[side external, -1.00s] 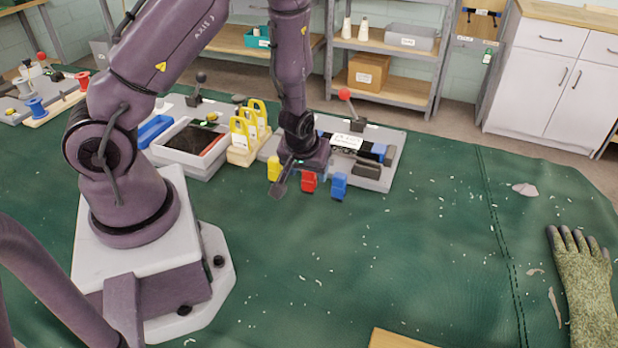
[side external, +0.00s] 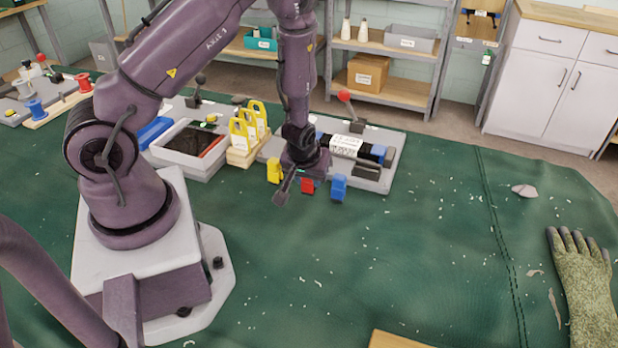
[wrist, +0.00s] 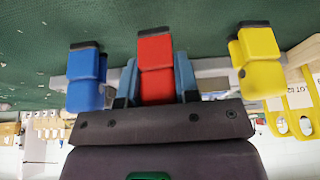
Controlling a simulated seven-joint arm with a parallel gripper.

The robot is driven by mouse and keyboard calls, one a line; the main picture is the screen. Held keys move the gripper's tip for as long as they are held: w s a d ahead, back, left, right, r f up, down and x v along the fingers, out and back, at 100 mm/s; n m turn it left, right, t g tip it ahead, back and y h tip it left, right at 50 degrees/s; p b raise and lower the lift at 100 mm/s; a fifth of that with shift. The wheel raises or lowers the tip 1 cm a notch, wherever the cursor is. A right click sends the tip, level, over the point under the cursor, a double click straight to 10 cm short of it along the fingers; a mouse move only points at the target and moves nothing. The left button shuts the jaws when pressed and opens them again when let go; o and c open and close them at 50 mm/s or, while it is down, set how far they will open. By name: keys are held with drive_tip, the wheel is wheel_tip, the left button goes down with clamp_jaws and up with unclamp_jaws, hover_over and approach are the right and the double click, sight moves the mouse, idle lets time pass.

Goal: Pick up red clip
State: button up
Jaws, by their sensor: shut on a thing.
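The red clip (wrist: 156,64) is between the two blue-grey fingers of my gripper (wrist: 157,82) in the wrist view, and the gripper is shut on it. In the side external view the red clip (side external: 308,186) shows just below my gripper (side external: 309,176), partly hidden by it. I cannot tell whether the clip is clear of its support. The blue clip (wrist: 87,78) and the yellow clip (wrist: 258,62) stand on either side, apart from the fingers. They also show in the side external view as the blue clip (side external: 339,188) and the yellow clip (side external: 274,170).
A grey fixture with a red-knobbed lever (side external: 344,97) is right behind the gripper. Yellow-handled tags (side external: 248,125) in a wooden block and a grey tray (side external: 186,150) stand to the left. The green mat (side external: 400,260) in front is largely clear.

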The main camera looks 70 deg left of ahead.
drive_tip(key=shift+r, duration=0.15)
drive_tip(key=r, duration=0.9)
drive_tip(key=shift+s+a+r, duration=0.1)
drive_tip(key=shift+a, duration=0.2)
drive_tip(key=w+a+r, duration=0.2)
drive_tip(key=w+a, duration=0.3)
drive_tip(key=w, duration=0.1)
drive_tip(key=shift+m, duration=0.4)
drive_tip(key=shift+w+f, duration=0.1)
drive_tip(key=shift+f, duration=2.85)
drive_tip(key=shift+f, duration=0.2)
drive_tip(key=shift+f, duration=0.2)
drive_tip(key=shift+f, duration=0.1)
drive_tip(key=shift+f, duration=0.65)
